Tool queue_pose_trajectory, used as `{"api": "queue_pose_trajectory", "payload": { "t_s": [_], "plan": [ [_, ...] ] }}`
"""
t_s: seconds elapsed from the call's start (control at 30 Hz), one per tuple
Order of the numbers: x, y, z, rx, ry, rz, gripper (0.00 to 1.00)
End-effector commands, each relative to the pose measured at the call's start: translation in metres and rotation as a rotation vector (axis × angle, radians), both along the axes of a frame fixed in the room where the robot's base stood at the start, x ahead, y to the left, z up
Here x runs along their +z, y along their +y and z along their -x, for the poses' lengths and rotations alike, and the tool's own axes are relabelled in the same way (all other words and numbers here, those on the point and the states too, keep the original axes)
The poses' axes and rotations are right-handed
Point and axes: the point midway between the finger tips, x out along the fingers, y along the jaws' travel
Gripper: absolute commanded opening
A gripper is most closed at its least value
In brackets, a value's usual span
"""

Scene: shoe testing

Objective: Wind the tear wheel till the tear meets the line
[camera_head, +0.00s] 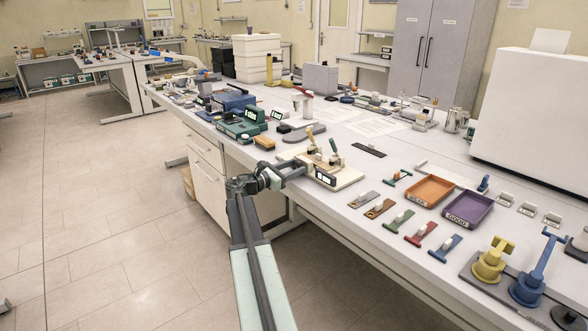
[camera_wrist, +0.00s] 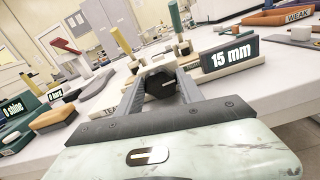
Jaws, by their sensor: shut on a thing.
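The tear tester stands at the table's front edge, on a cream base (camera_head: 347,177) with upright handles, one yellow (camera_head: 310,135) and one dark green (camera_head: 333,146). Its display (camera_head: 325,178) reads "15 mm" in the wrist view (camera_wrist: 230,55). The tear wheel, a dark faceted knob (camera_wrist: 159,84), sticks out toward me from the base. My gripper (camera_wrist: 162,80) is shut on this wheel, one finger on each side. In the head view my gripper (camera_head: 296,168) reaches the tester's left front side. The tear and the line cannot be made out in either view.
A green device (camera_head: 242,125) and an orange-brown block (camera_head: 264,142) stand to the left. Colored strips, an orange tray (camera_head: 432,190) and a purple tray (camera_head: 468,208) lie to the right. Open floor (camera_head: 120,220) lies left of the table.

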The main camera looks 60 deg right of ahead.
Motion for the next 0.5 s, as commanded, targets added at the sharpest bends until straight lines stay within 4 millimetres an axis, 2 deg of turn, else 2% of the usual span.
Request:
{"api": "queue_pose_trajectory", "payload": {
  "t_s": [0.23, 0.5],
  "plan": [
    [-0.0006, -0.0007, -0.0015, 0.001, -0.068, 0.021, 0.04],
    [-0.0006, -0.0008, -0.0012, 0.002, -0.241, 0.079, 0.04]
  ]
}}
